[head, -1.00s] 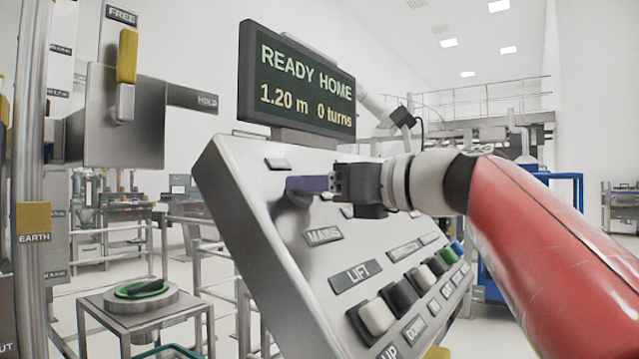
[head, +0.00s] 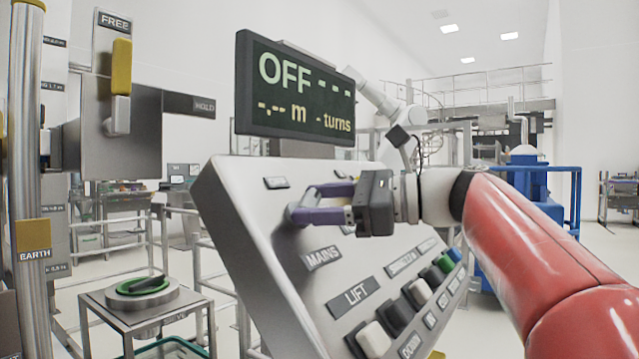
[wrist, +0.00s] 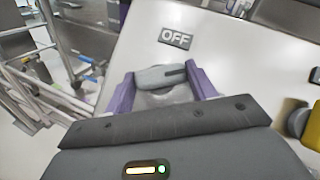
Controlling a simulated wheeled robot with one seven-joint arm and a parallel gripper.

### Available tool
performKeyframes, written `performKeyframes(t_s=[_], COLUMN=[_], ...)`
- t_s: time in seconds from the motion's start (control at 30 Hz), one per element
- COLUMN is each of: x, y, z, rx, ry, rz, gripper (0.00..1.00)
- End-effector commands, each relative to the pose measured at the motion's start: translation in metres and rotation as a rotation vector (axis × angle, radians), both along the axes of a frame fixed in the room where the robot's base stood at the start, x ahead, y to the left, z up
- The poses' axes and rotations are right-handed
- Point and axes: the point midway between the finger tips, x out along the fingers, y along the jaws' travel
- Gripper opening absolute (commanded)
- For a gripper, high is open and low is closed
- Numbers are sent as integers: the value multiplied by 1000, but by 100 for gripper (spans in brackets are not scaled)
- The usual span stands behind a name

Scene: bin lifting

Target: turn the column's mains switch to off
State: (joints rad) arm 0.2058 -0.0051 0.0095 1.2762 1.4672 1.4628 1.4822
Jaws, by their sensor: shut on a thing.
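The mains switch (wrist: 158,78) is a grey knob on the sloping control panel (head: 236,185), just below the plate reading OFF (wrist: 174,38) in the wrist view. My gripper (wrist: 160,88) has its purple fingers on either side of the knob and is shut on it. In the head view my gripper (head: 309,204) is at the panel above the MAINS label (head: 322,257), with one finger above the other; the knob is largely hidden there. The display (head: 295,95) above the panel reads OFF, with dashes for metres and turns.
Push buttons, including a white one (head: 374,338) and a green one (head: 443,264), sit below the LIFT label (head: 355,293). A steel column (head: 27,150) and a plate with a yellow-handled lever (head: 121,80) stand at the left.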

Motion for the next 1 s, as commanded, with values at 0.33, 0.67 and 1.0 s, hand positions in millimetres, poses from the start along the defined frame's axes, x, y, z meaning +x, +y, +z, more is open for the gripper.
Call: performKeyframes(t_s=[0.33, 0.67, 1.0], x=[4, 5, 5], y=[0, 2, 3], z=[5, 4, 6], rx=[-156, -301, -395], ry=[-197, -387, -508], rz=[213, 411, 539], gripper=[34, 33, 34])
